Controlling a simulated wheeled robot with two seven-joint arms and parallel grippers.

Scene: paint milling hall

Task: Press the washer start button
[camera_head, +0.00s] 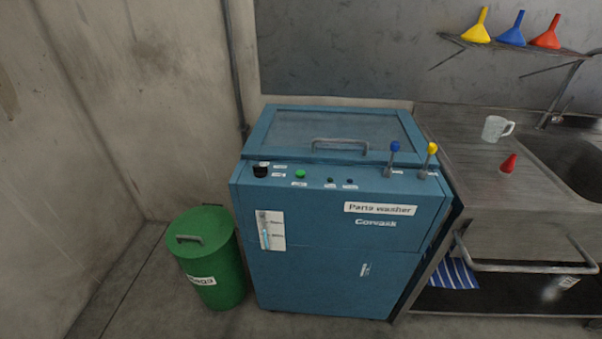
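The blue parts washer (320,265) stands on the floor in the middle of the view, its lid (335,130) with a grey handle shut. On its sloped front panel a green button (300,174) sits left of centre. A black knob (260,170) is to the left of it, and two small dark round parts (330,181) are to the right. Two levers, one with a blue knob (395,146) and one with a yellow knob (432,148), rise at the panel's right end. The small labels are too small to read. Neither of my grippers is in view.
A green lidded bin (210,265) stands close to the washer's left side. A metal sink bench (480,150) adjoins on the right, with a clear mug (494,129), a small red object (508,163) and a front rail (530,267). A shelf above holds funnels (512,32).

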